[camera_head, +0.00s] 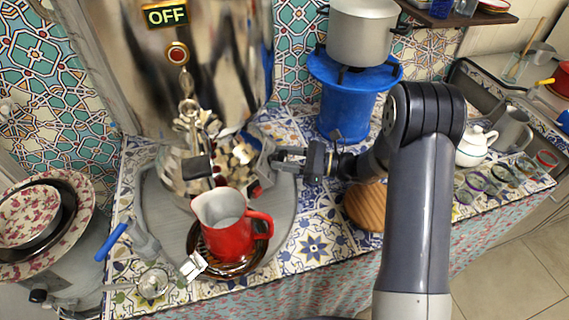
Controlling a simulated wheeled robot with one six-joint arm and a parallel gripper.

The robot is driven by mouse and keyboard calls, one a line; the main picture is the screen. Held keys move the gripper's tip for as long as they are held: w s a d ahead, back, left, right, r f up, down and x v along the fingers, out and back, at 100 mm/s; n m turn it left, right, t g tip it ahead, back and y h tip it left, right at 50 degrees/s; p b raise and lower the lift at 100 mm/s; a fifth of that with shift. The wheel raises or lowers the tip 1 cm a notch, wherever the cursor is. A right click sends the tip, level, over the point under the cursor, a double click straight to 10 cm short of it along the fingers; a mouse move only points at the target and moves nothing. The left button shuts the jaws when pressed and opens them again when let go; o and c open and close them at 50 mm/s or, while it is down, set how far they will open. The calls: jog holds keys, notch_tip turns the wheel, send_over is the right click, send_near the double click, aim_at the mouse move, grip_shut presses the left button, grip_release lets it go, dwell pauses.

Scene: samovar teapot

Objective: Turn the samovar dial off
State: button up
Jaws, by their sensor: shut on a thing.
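The large shiny metal samovar (120,70) stands at the left on a grey tray. How the dial is turned cannot be seen.
A red pitcher (228,236) stands on a brown saucer under the tap. A blue stand (346,100) bears a grey pot (361,32). A round wooden board (364,206) lies near my forearm. A white teapot (475,146) stands right; stacked bowls (36,216) are left.

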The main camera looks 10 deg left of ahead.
dwell(0.3)
jog(key=o, duration=1)
jog(key=shift+d, duration=0.1)
jog(key=d, duration=1)
jog(key=shift+d+f+b, duration=0.1)
jog(key=shift+d+b, duration=0.2)
jog(key=shift+d, duration=0.05)
